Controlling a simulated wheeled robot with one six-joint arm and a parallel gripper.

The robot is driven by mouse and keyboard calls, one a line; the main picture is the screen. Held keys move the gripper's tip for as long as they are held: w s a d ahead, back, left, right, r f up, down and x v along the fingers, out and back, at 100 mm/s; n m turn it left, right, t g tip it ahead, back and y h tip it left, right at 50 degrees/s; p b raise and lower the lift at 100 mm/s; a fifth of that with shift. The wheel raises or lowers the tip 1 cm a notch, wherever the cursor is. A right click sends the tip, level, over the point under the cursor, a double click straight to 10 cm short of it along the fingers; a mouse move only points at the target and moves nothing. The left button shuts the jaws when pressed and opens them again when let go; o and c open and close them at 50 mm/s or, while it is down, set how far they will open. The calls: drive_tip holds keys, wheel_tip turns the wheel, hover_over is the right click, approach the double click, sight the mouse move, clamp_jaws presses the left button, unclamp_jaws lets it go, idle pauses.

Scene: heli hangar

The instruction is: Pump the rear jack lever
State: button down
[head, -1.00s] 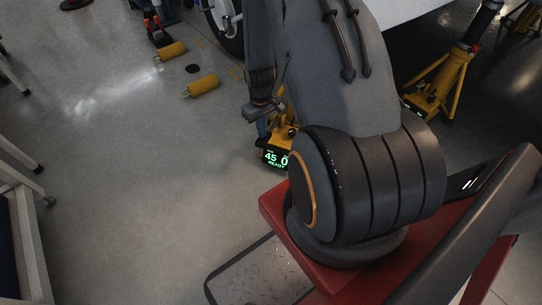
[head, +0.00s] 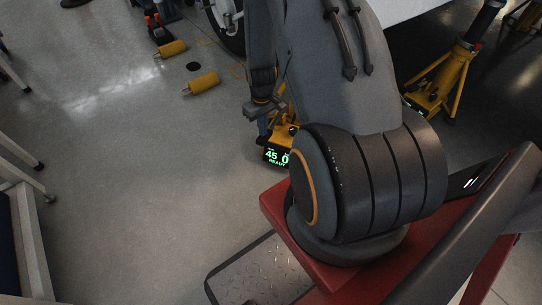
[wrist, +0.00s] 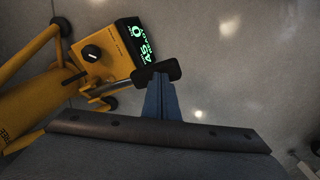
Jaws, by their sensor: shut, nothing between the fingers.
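The yellow rear jack (head: 291,128) stands on the floor, mostly hidden behind my arm in the head view. Its green display (head: 277,158) reads 45.0 and READY. In the wrist view, the jack's yellow body (wrist: 84,52) fills the upper left, with a black knob and the tilted display (wrist: 139,42). The jack lever (wrist: 112,87) runs from the body to a dark grip near the picture's middle. My gripper (wrist: 160,82) is shut and empty, its blue-grey fingertips at the lever's grip. I cannot tell whether they press on it. The gripper (head: 263,130) also shows beside the jack in the head view.
Two yellow cylinders (head: 202,84) lie on the floor to the left. Another yellow jack (head: 441,80) stands at the right. A wheel (head: 228,30) is at the back. A table leg (head: 24,170) stands at the left edge. The floor left of the jack is clear.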

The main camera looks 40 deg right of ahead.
drive_tip(key=shift+f+b, duration=1.65)
drive_tip(key=shift+f, duration=2.1)
wheel_tip(320, 180, up, 8)
drive_tip(key=p, duration=0.6)
drive_tip(key=shift+f, duration=0.1)
drive_tip(key=shift+f+b, duration=1.85)
drive_tip(key=shift+f, duration=2.1)
wheel_tip(320, 180, up, 8)
drive_tip(key=p, duration=0.6)
drive_tip(key=shift+f, duration=0.1)
